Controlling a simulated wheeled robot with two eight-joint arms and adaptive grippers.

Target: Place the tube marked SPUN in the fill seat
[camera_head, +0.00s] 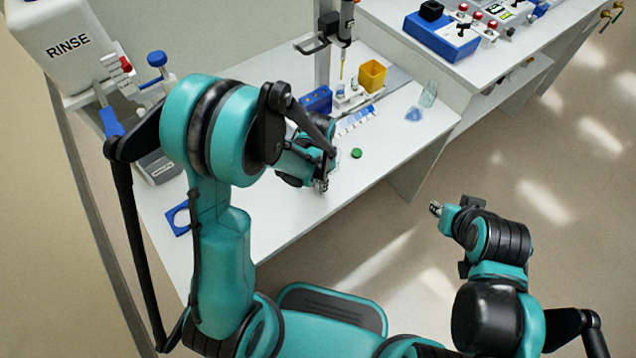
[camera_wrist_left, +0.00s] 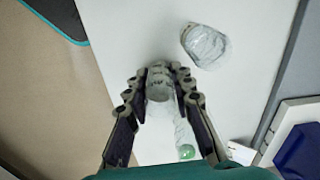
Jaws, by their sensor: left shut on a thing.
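My left gripper (camera_head: 321,184) is low over the front of the white table in the head view, largely hidden by its own arm. In the left wrist view, its fingers (camera_wrist_left: 162,88) are shut on a clear tube (camera_wrist_left: 160,92); no marking is legible, so I cannot tell if it is SPUN.
A green cap (camera_head: 357,153) lies near the left gripper. A yellow bin (camera_head: 372,76), blue rack (camera_head: 317,100) and clear glassware (camera_head: 428,93) stand farther back. The front tabletop is largely clear.

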